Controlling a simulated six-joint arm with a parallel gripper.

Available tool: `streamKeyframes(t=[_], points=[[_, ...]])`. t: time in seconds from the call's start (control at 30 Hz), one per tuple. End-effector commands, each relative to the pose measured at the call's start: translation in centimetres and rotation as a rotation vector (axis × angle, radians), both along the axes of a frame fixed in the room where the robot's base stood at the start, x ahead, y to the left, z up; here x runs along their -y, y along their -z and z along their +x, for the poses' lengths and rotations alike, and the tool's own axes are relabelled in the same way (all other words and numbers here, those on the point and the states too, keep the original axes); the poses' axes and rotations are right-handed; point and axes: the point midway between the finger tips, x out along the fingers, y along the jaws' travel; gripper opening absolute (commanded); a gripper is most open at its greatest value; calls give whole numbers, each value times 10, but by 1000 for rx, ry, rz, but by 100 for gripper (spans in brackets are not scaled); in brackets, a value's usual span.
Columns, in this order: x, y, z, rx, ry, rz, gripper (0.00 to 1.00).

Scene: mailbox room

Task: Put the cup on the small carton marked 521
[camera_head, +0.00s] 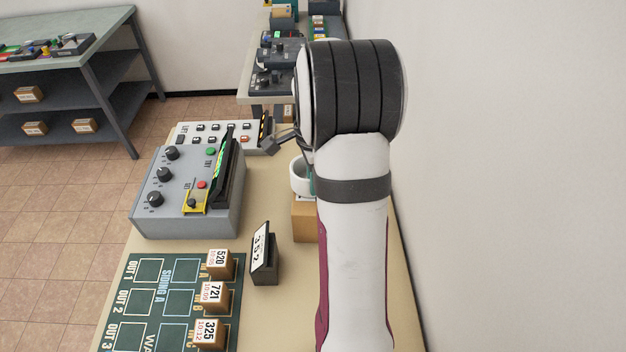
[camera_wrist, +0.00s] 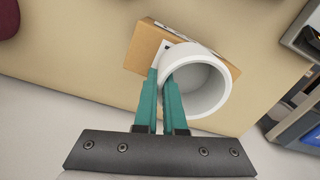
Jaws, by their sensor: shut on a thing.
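The white cup (camera_head: 299,178) shows in the head view just left of my arm. It also shows in the wrist view (camera_wrist: 222,95), its open mouth toward the camera. My gripper (camera_wrist: 160,76) has teal fingers close together, shut on the cup's wall, one finger inside the rim. A small brown carton (camera_head: 304,222) is directly under the cup; in the wrist view it (camera_wrist: 147,48) shows beside and behind the cup. A white label on it is partly covered, and I cannot read its number. I cannot tell whether the cup touches the carton.
A dark stand with a card reading 352 (camera_head: 265,257) is left of the carton. Small cartons marked 520 (camera_head: 220,265), 721 (camera_head: 214,297) and 325 (camera_head: 208,333) sit on a green board (camera_head: 150,300). A grey control box (camera_head: 185,195) stands further left. A wall is right.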

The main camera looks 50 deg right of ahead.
Motion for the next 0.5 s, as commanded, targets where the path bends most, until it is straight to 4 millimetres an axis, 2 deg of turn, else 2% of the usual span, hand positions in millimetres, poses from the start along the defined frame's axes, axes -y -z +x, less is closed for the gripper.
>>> streamKeyframes(t=[0.27,0.3,0.43,0.5], points=[[0,2,0,0,0,0,0],[0,2,0,1,0,0,13],[0,2,0,0,0,0,36],[0,2,0,0,0,0,37]])
